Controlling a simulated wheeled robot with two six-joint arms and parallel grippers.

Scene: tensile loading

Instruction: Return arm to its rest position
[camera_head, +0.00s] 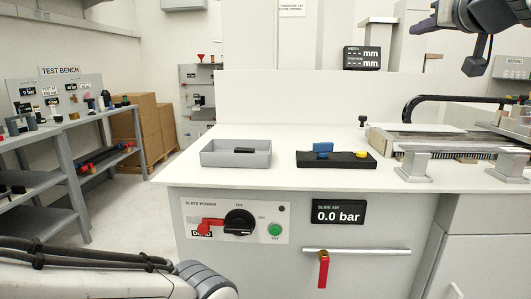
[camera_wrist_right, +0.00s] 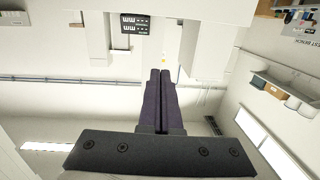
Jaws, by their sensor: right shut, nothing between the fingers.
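My right gripper (camera_head: 420,26) is high at the upper right of the head view, well above the bench and clear of everything on it. Its dark purple fingers point left. In the right wrist view its two fingers (camera_wrist_right: 160,76) lie side by side, shut with nothing between them. Part of my left arm crosses the lower left of the head view, but its gripper is out of view.
The white bench top holds a grey tray (camera_head: 206,158) with a dark piece (camera_head: 244,150) inside, a black block (camera_head: 336,159) with blue and yellow parts, and a metal slide fixture (camera_head: 440,139) at right. A display (camera_head: 362,58) stands behind. Red-handled controls (camera_head: 323,268) are on the bench front.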

